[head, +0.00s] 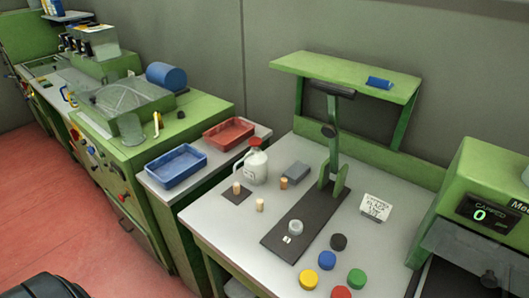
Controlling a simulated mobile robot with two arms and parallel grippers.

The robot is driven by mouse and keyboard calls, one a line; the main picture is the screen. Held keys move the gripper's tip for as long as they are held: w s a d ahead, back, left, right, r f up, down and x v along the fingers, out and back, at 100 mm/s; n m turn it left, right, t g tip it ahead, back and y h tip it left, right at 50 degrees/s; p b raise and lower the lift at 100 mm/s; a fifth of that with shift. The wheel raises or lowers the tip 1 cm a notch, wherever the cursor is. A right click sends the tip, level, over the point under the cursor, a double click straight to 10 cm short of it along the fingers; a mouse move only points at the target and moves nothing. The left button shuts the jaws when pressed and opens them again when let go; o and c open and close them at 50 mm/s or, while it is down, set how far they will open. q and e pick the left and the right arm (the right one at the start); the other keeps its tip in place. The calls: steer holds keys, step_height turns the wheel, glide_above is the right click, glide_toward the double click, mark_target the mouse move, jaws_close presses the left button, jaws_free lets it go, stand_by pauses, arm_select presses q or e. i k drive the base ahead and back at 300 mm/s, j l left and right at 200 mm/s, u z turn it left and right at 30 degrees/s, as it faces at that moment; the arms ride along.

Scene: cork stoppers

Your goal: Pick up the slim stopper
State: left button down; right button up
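Three small tan cork stoppers stand upright on the grey worktop. One stopper (236,188) is on a small dark pad (232,197). A second stopper (260,205) stands nearer the front, on the bare worktop. A third stopper (283,183) is to the right, by a grey block (297,172). They are too small here to tell surely which is the slim one. Neither of my grippers is in view.
A white jug (257,167) stands behind the stoppers. A press (333,150) on a dark base (283,246) stands right of them. Several coloured caps, including a blue one (327,260), lie at the front. Blue (176,181) and red (228,145) trays are left.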

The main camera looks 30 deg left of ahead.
mark_target(236, 185)
steer(key=u, duration=1.15)
